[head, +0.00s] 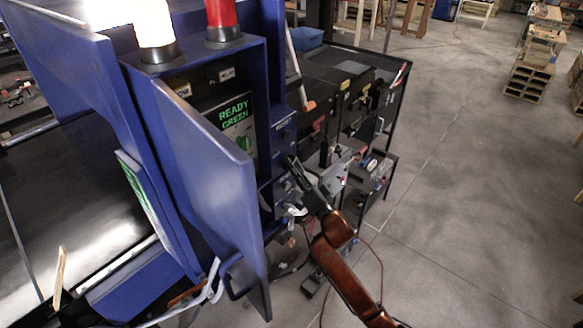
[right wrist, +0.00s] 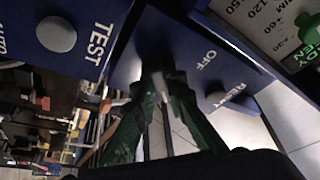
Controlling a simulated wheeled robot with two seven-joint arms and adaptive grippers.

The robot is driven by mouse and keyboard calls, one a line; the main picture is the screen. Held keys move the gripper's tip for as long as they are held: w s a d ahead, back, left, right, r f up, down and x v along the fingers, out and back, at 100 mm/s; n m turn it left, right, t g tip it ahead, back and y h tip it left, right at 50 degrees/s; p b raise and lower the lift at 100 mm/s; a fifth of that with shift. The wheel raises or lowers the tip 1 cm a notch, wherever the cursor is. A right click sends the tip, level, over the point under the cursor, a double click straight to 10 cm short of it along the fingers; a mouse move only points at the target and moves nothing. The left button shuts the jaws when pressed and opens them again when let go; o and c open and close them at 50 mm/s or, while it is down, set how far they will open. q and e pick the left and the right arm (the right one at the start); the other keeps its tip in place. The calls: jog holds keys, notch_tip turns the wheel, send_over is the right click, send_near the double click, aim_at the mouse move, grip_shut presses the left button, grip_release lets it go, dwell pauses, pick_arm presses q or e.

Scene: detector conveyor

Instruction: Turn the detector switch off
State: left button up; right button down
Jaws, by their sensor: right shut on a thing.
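My right gripper (head: 292,163) reaches in from the lower right to the control panel (head: 283,132) on the side of the blue detector cabinet.
The open blue cabinet door (head: 205,175) is left of my right gripper. The display (head: 236,117) reads READY GREEN. A lit white lamp (head: 154,25) and a red lamp (head: 222,15) stand on top.

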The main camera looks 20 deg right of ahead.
jog(key=n+g+y+b, duration=0.2)
jog(key=n+y+b, duration=0.1)
jog(key=n, duration=0.5)
jog(key=n+g+y+b, duration=0.2)
jog(key=n+y+b, duration=0.1)
jog(key=n, duration=0.5)
jog(key=d+n+g+y+b, duration=0.1)
jog(key=n+y+b, duration=0.3)
jog(key=n, duration=0.5)
jog(key=shift+w+g, duration=0.25)
jog(key=shift+g, duration=0.15)
jog(key=shift+n, duration=0.3)
jog(key=c, duration=2)
grip_release()
jog(key=shift+a, duration=0.1)
jog(key=shift+o, duration=0.2)
